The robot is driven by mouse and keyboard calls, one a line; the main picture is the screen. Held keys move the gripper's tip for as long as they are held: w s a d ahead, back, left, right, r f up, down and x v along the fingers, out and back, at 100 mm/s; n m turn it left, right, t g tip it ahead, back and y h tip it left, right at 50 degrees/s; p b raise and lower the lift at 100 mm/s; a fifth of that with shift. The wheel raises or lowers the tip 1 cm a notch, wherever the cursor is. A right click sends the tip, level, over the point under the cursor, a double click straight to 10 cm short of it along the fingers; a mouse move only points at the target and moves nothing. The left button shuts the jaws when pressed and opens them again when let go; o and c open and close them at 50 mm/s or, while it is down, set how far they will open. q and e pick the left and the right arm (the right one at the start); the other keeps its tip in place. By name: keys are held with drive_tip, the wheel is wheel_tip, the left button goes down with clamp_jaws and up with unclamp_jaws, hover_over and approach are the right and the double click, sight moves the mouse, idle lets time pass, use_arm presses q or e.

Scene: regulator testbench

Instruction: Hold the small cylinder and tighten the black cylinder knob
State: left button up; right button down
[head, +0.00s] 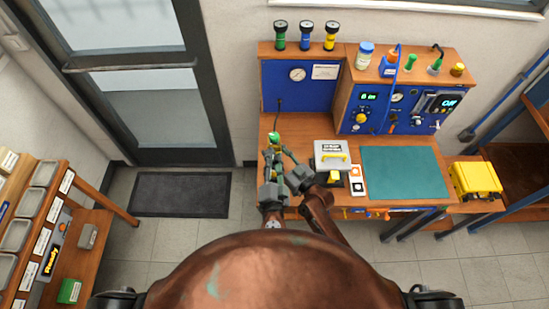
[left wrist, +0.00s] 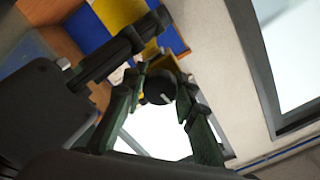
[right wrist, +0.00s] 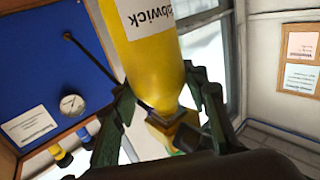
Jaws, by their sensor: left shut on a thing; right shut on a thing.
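The small yellow cylinder (right wrist: 153,45), with a white label, stands between the fingers of my right gripper (right wrist: 160,115), which is shut on it near its neck. A brass-coloured valve block (right wrist: 172,125) sits at the neck end. The black knob (left wrist: 160,88) on this block shows in the left wrist view between the fingers of my left gripper (left wrist: 162,105), which is shut on it. Part of the yellow cylinder (left wrist: 122,14) shows there behind my right gripper's fingers. In the head view both grippers meet at the bench's left side, and the cylinder is mostly hidden.
A grey case (head: 331,148) with a yellow handle, a white switch panel (head: 357,181) and a green mat (head: 404,173) lie right of the grippers. A blue panel with a gauge (head: 297,74) stands behind. Three cylinders, including a yellow one (head: 331,37), stand on top.

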use_arm(q)
drive_tip(key=m, duration=1.1)
drive_tip(key=shift+d+m, duration=0.1)
drive_tip(key=shift+m, duration=1.7)
drive_tip(key=o, duration=1.2)
drive_tip(key=s, duration=1.2)
drive_tip(key=shift+s, duration=0.15)
